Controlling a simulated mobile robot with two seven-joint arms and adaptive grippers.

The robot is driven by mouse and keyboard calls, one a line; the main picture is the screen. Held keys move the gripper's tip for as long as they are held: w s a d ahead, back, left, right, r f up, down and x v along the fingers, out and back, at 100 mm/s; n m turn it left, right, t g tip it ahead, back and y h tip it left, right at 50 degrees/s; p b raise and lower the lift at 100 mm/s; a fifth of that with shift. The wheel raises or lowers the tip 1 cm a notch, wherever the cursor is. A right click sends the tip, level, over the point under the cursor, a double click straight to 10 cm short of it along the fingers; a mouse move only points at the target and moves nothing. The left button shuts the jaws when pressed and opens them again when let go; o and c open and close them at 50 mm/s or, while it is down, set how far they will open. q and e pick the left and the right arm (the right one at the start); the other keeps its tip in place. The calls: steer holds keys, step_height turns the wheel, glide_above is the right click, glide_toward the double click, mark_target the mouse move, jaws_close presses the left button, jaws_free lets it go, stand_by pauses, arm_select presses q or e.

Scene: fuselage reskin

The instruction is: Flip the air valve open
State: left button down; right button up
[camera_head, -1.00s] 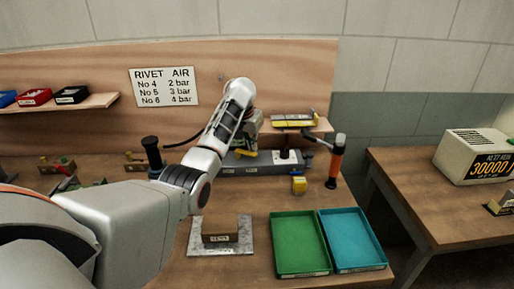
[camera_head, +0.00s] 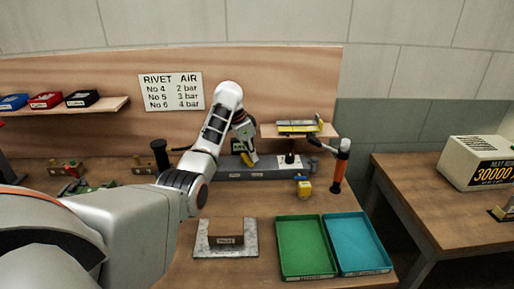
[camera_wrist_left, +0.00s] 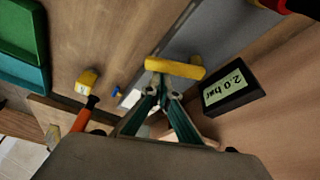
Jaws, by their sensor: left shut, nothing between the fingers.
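A yellow lever-like bar (camera_wrist_left: 175,68), which I take to be the air valve's handle, lies across the tips of my left gripper (camera_wrist_left: 163,92) in the left wrist view. The fingers are shut with nothing between them. They look very near the bar; whether they touch it is unclear. In the head view, my left gripper (camera_head: 247,148) is over the grey rail (camera_head: 230,173) at the back of the bench, by a yellow part (camera_head: 249,160). A black gauge reading 2.0 bar (camera_wrist_left: 230,90) stands beside the bar. My right gripper does not show.
A green tray (camera_head: 303,274) and a teal tray (camera_head: 360,266) lie at the front right. A yellow block (camera_head: 304,190) and a metal plate with a bracket (camera_head: 205,246) are on the bench.

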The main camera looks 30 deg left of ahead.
arm_select(q)
steer(key=shift+s+d, duration=0.45)
steer(key=shift+d, duration=0.2)
